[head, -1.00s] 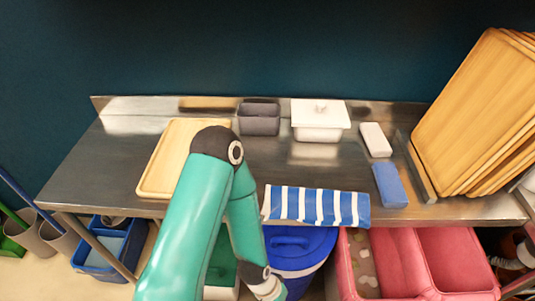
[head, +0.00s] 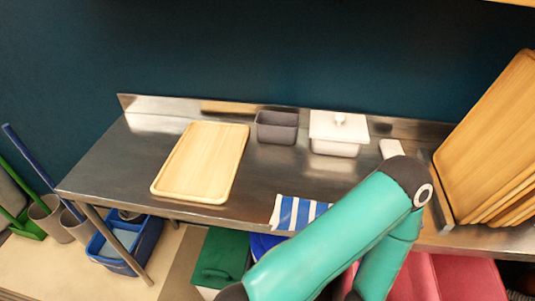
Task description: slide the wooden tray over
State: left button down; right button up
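The wooden tray (head: 203,162) lies flat on the left part of the steel counter (head: 110,165) in the head view. It is pale, rectangular with a raised rim, looks empty and is fully visible. Its near edge is close to the counter's front edge. One of my teal arms rises from the bottom and bends over the right part of the counter, apart from the tray. Neither gripper is in the picture, and nothing of mine touches the tray.
A grey bin (head: 277,127) and a white lidded container (head: 337,133) stand at the back. A striped cloth (head: 292,212) lies at the front, partly hidden by my arm. Wooden boards (head: 490,150) lean at the right. The counter left of the tray is clear.

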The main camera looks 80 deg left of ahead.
aim_at(202, 166)
jog(key=u, duration=0.05)
jog(key=k, duration=1)
jog(key=u, duration=0.55)
jog(key=i, duration=0.3)
jog(key=u, duration=0.55)
jog(key=k, duration=0.95)
jog(key=u, duration=0.15)
jog(key=i, duration=0.95)
jog(key=z, duration=0.05)
